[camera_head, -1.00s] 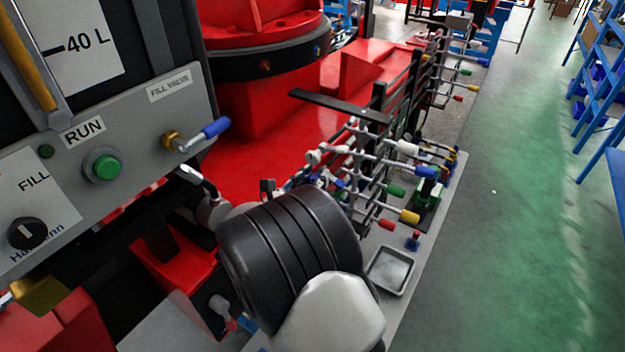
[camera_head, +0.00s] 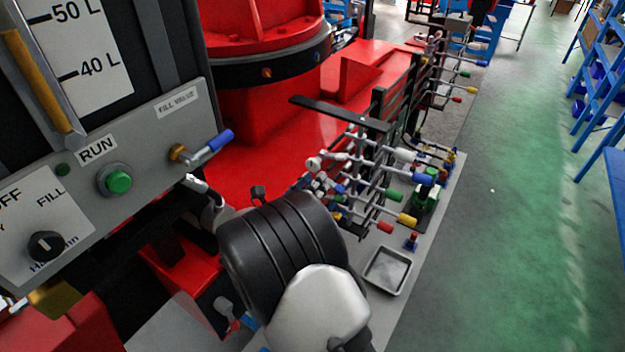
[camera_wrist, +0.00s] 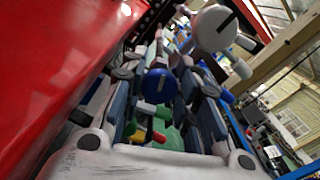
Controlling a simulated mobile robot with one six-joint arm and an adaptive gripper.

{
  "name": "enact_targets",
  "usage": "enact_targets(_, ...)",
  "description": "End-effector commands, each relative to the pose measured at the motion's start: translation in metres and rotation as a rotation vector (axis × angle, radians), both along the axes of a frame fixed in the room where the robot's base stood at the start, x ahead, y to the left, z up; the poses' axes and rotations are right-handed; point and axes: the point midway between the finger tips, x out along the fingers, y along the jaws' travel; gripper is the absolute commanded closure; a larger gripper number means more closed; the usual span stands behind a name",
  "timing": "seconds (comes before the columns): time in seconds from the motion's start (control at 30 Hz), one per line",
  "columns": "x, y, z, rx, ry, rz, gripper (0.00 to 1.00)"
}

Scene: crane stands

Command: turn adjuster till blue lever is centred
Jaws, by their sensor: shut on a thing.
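In the head view the near lever rack carries a blue-handled lever (camera_head: 422,180), above levers with green (camera_head: 394,195), yellow (camera_head: 407,219) and red handles. A white round cap (camera_head: 313,163) sits at the rack's left end. In the wrist view my gripper (camera_wrist: 160,75) reaches into the rack, its two grey-blue fingers on either side of a blue round knob (camera_wrist: 158,86) with a dark line across its face. The jaws are closed on it, though the contact is partly hidden. A white marked cap (camera_wrist: 215,28) stands above right. My gripper is hidden behind my arm in the head view.
A control panel (camera_head: 130,160) with a green button and a blue-handled fill valve (camera_head: 208,147) is close at left. A red machine body (camera_head: 290,140) lies behind the rack. A grey tray (camera_head: 388,270) sits in front. The green floor at right is clear.

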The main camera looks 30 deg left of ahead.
Motion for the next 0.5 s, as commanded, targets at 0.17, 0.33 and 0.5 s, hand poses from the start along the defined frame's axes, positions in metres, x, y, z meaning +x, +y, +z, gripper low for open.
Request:
enact_targets(0.17, -0.0001, 0.0006, 0.0021, -0.166, 0.014, 0.0, 0.96)
enact_targets(0.33, 0.0, 0.0009, 0.0013, -0.329, 0.028, 0.0, 0.96)
enact_targets(0.5, 0.0, 0.0013, 0.0008, -0.489, 0.042, 0.0, 0.96)
